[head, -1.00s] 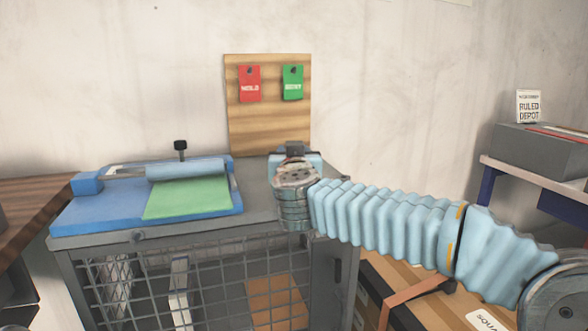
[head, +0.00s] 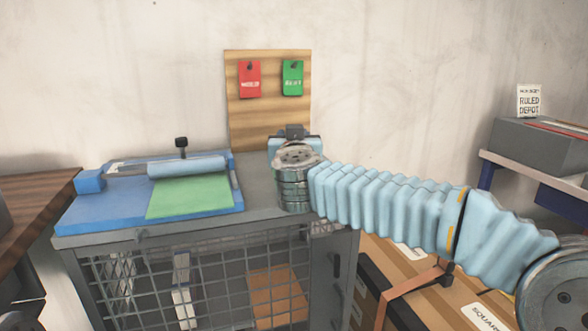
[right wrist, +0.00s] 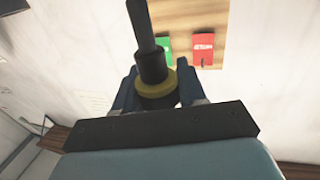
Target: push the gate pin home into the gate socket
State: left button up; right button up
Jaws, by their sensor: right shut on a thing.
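My right gripper (right wrist: 156,88) is shut on a black pin-like piece with a yellow collar (right wrist: 158,82), which I take for the gate pin. In the right wrist view its narrow shaft points away from the gripper, and its tip runs out of the frame. In the head view my right wrist hides the fingers and most of the pin, above the right end of the grey cabinet (head: 255,203). The cabinet's wire mesh front (head: 220,265) shows below. I cannot make out the gate socket. My left gripper is not in view.
A blue press with a roller and green sheet (head: 190,197) lies on the cabinet top. A wooden board (head: 268,110) with a red tag (head: 250,80) and a green tag (head: 292,79) stands behind. Strapped boxes (head: 420,285) lie at the right.

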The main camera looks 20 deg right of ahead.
jog(key=shift+r, duration=2)
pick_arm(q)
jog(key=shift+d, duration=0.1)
